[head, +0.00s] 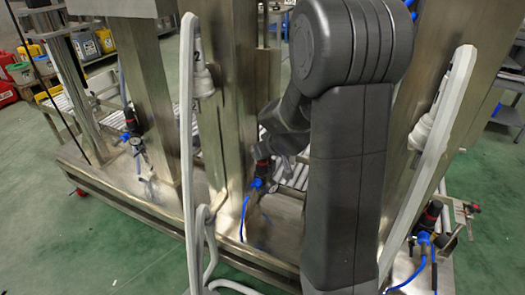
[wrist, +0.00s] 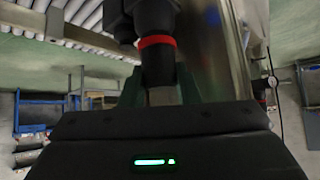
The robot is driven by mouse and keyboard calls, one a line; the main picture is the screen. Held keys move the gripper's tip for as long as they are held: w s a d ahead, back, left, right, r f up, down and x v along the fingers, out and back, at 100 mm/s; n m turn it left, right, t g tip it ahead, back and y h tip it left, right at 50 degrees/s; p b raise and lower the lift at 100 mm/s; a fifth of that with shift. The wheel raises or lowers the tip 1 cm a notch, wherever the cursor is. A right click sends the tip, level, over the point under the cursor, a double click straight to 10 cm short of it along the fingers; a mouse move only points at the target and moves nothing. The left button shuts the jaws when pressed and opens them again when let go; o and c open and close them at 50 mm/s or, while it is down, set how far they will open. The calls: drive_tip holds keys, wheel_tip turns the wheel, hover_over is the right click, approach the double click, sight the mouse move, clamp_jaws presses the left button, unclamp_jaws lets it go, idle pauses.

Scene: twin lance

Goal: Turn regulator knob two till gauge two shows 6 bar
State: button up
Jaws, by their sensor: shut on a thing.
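A regulator with a black knob and red ring (head: 263,166) stands low on the middle steel column, above a blue fitting (head: 258,184). In the wrist view the black knob (wrist: 158,70) and its red ring sit between the dark green fingers of my gripper (wrist: 160,92). My gripper is shut on the knob. In the head view my arm covers most of the gripper. A small round dial (wrist: 272,82) shows at the right of the wrist view; its reading is too small to tell. No readable gauge shows beside this regulator in the head view.
Another regulator (head: 131,118) with a gauge (head: 135,142) stands at the left, and one with a red ring (head: 432,212) at the right. A roller conveyor (head: 298,176) lies behind. Green floor is free at the front left.

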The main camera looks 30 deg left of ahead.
drive_tip(key=shift+r+m+t+h+p, duration=0.3)
drive_tip(key=shift+m+t+p, duration=0.4)
drive_tip(key=shift+p, duration=1.15)
drive_tip(key=shift+r+m+t+h+p, duration=0.1)
drive_tip(key=shift+m+t+h+p, duration=0.3)
drive_tip(key=shift+m+p, duration=1)
drive_tip(key=p, duration=0.4)
drive_tip(key=shift+f+t+h, duration=0.1)
drive_tip(key=shift+t+h, duration=0.2)
drive_tip(key=shift+f+m+h+p, duration=0.25)
drive_tip(key=shift+m+h+p, duration=0.25)
drive_tip(key=shift+p, duration=1.05)
drive_tip(key=o, duration=1)
drive_tip(key=shift+f+n+y+b, duration=0.3)
drive_tip(key=shift+f+y+b, duration=0.1)
drive_tip(key=shift+b, duration=1.25)
drive_tip(key=n+g+y+b, duration=0.1)
drive_tip(key=n+b, duration=0.1)
drive_tip(key=b, duration=0.5)
